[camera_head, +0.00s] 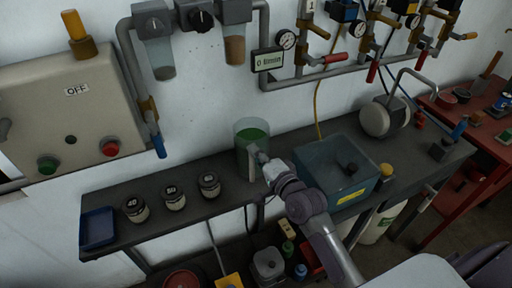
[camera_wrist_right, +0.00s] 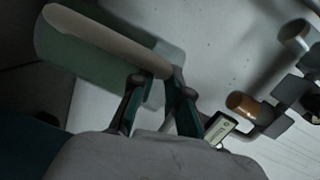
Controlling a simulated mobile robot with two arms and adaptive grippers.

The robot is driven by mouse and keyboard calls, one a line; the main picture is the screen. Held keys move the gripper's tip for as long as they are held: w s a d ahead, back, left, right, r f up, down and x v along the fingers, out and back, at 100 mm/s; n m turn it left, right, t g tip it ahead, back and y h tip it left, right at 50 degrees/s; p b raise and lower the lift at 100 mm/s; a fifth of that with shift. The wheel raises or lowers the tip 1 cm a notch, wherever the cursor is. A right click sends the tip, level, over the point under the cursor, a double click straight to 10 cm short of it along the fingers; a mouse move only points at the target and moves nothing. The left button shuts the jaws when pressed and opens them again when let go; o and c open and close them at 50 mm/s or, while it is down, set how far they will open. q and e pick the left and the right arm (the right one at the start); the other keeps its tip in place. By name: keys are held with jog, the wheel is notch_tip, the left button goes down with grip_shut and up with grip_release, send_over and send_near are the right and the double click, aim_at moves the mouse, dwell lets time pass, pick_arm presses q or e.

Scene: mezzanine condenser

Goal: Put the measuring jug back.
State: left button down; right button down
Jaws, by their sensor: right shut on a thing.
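The measuring jug (camera_head: 243,150) is a clear, greenish vessel with green showing inside its top, in the middle of the head view. It is upright at the back of the dark bench (camera_head: 225,183), and I cannot tell whether its base touches the bench top. My right gripper (camera_head: 263,161) is at the jug's near side, shut on its pale handle. In the right wrist view the jug (camera_wrist_right: 85,65) looks tilted, with the right fingers (camera_wrist_right: 160,100) around part of it. My left gripper is not in view.
Several lidded jars, one of them this jar (camera_head: 173,197), and a blue tray (camera_head: 98,228) stand left on the bench. Pipes and valves (camera_head: 330,62) run along the wall above. A red table (camera_head: 480,125) is at far right.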

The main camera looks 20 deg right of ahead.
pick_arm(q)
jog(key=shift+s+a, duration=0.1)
pick_arm(e)
notch_tip(320, 180, down, 3)
jog(key=shift+f, duration=0.1)
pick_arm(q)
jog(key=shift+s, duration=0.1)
pick_arm(e)
jog(key=c, duration=1.5)
grip_release()
jog(key=shift+f, duration=0.35)
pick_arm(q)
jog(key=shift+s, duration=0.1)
pick_arm(e)
jog(key=o, duration=0.4)
jog(key=shift+s+r, duration=0.1)
jog(key=shift+c, duration=0.2)
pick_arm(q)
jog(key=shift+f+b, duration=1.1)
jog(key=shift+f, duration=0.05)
pick_arm(e)
jog(key=v, duration=1.2)
